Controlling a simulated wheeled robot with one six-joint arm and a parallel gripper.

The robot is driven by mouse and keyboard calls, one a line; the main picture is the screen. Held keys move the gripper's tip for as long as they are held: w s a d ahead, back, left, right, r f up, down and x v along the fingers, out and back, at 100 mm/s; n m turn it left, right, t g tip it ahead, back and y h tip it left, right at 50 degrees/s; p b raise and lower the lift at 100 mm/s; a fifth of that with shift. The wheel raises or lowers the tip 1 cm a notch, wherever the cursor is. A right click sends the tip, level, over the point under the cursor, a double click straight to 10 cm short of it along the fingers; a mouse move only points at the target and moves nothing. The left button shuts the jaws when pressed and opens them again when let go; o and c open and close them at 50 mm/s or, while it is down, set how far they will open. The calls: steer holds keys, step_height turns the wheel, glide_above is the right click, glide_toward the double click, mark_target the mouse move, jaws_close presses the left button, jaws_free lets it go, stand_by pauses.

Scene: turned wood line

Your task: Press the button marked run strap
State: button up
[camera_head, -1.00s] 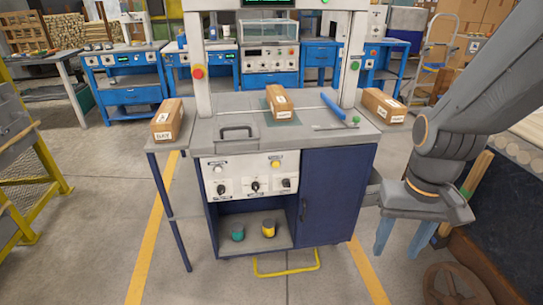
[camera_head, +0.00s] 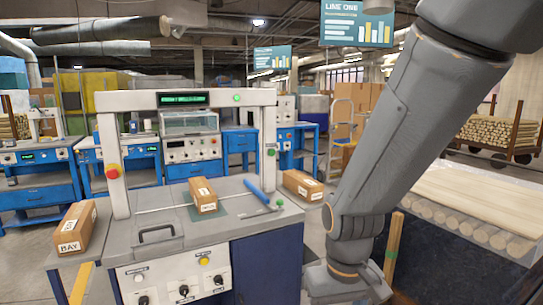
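The strapping machine (camera_head: 195,215) has a grey top, a white arch and a front panel (camera_head: 180,275). The panel carries a white button (camera_head: 138,278), a yellow button (camera_head: 204,261) and several black knobs. A red button (camera_head: 113,172) is on the arch's left post and a green button (camera_head: 271,152) on its right post. A green light or button (camera_head: 237,98) is on the top beam. The labels are too small to read, so I cannot tell which is run strap. My gripper (camera_head: 345,286) is at the bottom, right of the panel; its fingers are out of frame.
One carton (camera_head: 203,195) lies on the machine top under the arch, beside a blue-handled tool (camera_head: 257,190). Other cartons rest at the left (camera_head: 77,228) and right (camera_head: 302,186). Blue workbenches (camera_head: 120,160) are behind.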

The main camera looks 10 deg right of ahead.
jaws_close()
stand_by(1.8)
